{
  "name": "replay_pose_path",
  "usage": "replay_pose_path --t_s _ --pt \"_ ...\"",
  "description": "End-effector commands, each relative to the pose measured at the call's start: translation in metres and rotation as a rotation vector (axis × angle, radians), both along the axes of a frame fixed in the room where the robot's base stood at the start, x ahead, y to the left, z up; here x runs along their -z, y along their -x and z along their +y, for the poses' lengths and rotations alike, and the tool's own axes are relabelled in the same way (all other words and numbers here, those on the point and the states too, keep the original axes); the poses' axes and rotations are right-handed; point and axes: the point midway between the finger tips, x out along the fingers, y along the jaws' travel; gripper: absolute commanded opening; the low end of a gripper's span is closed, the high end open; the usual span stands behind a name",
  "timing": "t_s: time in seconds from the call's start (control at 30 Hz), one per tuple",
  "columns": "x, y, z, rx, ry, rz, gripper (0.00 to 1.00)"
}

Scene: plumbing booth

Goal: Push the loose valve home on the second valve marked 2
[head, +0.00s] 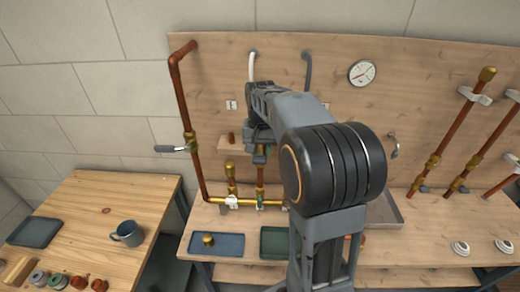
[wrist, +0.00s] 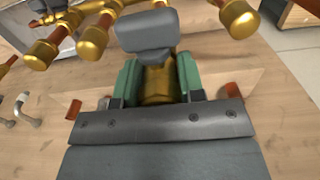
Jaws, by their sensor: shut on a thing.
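My gripper (wrist: 158,78) is shut in the wrist view, with its green pads on both sides of a brass valve (wrist: 157,88). The valve has a dark grey lever (wrist: 147,32) that covers part of its body. In the head view my gripper (head: 261,152) is in front of the board, above an upright copper pipe (head: 260,176). My arm hides much of the middle of the board there. A small white marker plate (head: 326,106) shows beside my arm, but its number is too small to read. Whether the held valve touches a pipe cannot be told.
Brass fittings (wrist: 93,40) crowd the wrist view's top edge. A tall copper pipe with a levered valve (head: 189,140) stands left. A blue tray (head: 228,250) holding a brass part and a green tray (head: 273,233) lie on the bench. A mug (head: 128,233) stands on the left table.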

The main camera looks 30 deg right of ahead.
Motion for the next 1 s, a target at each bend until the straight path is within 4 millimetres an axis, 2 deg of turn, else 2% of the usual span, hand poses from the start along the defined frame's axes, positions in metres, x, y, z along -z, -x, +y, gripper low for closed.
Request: replay_pose_path --t_s 0.6,1.0 --pt "-0.0002 0.0017 0.0012 0.000 0.000 -0.001 0.05" --pt "0.0081 0.0017 0.0012 0.000 0.000 -0.001 0.05"
